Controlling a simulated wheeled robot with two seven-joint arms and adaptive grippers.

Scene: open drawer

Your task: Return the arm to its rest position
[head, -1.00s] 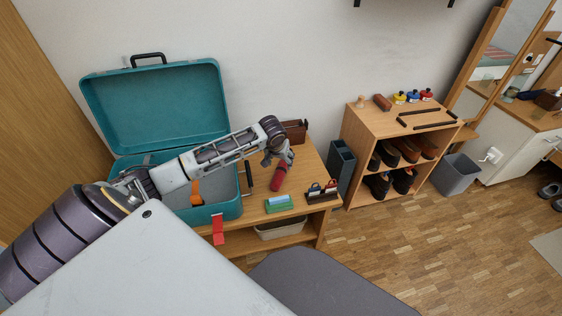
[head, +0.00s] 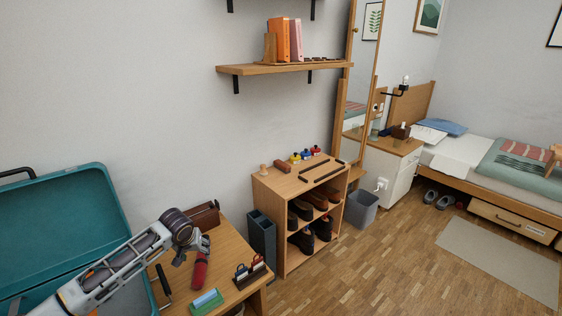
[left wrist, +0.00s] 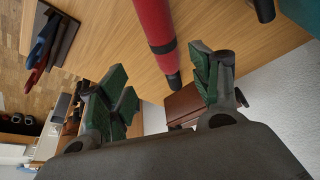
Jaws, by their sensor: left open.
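My left arm comes in from the lower left of the head view, stretched over the teal suitcase (head: 62,215) toward the wooden bench (head: 228,249). My left gripper (head: 194,252) is over the bench, by a red torch-like cylinder (head: 200,271). In the left wrist view the gripper's green-padded fingers (left wrist: 168,92) are spread apart. The red cylinder (left wrist: 155,30) shows beyond them, its dark end pointing into the gap; I cannot tell if it touches a finger. My right gripper is not in view.
On the bench are a brown box (head: 203,215), a green-and-blue block (head: 206,302) and a dark holder (head: 249,273). A dark bin (head: 262,238) and a shoe shelf (head: 268,190) stand to the right. Open floor (head: 400,265) lies farther right.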

